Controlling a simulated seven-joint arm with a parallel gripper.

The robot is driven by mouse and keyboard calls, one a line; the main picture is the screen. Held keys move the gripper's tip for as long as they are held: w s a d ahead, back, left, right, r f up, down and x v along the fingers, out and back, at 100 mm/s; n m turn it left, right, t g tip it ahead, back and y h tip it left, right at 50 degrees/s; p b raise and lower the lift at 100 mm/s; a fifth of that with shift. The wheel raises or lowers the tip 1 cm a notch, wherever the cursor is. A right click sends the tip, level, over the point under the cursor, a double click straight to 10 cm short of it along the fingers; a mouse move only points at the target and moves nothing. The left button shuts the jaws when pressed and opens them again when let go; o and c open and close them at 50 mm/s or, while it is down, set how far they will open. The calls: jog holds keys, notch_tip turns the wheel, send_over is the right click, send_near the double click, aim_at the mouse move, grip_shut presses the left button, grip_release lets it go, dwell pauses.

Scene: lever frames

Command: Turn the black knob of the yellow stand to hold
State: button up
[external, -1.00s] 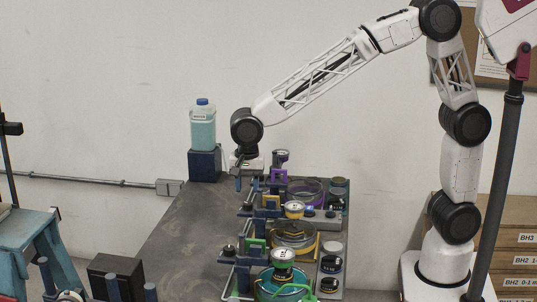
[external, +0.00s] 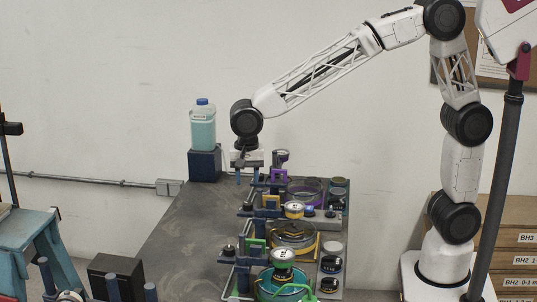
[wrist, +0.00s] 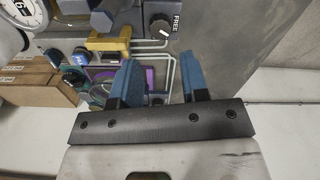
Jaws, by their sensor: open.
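The yellow stand shows its yellow frame (external: 271,202) in the middle of the row in the external view. The yellow frame (wrist: 110,42) also shows at upper left in the wrist view. A black knob (wrist: 162,27) with a white mark sits to its right, beside a label reading FREE. In the external view this knob (external: 247,207) is small, left of the yellow frame. My gripper (external: 247,177) is above the far part of the table, behind the knob. Its blue fingers (wrist: 159,80) are apart with nothing between them, and the knob lies beyond their tips.
The purple frame (external: 279,175) stands close right of my gripper. The green frame (external: 256,246) is nearer the camera. A bottle (external: 203,127) on a dark block (external: 204,165) is left of my wrist. The table's left part (external: 190,225) is bare.

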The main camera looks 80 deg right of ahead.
aim_at(247, 204)
jog(key=n, duration=0.6)
jog(key=shift+n, duration=0.3)
jog(key=n, duration=1.3)
jog(key=shift+n, duration=0.4)
jog(key=n, duration=0.6)
jog(key=shift+f+n, duration=0.1)
jog(key=shift+n, duration=0.3)
jog(key=shift+f, duration=0.15)
jog(key=shift+f, duration=3.75)
jog(key=c, duration=0.6)
jog(key=shift+c, duration=0.2)
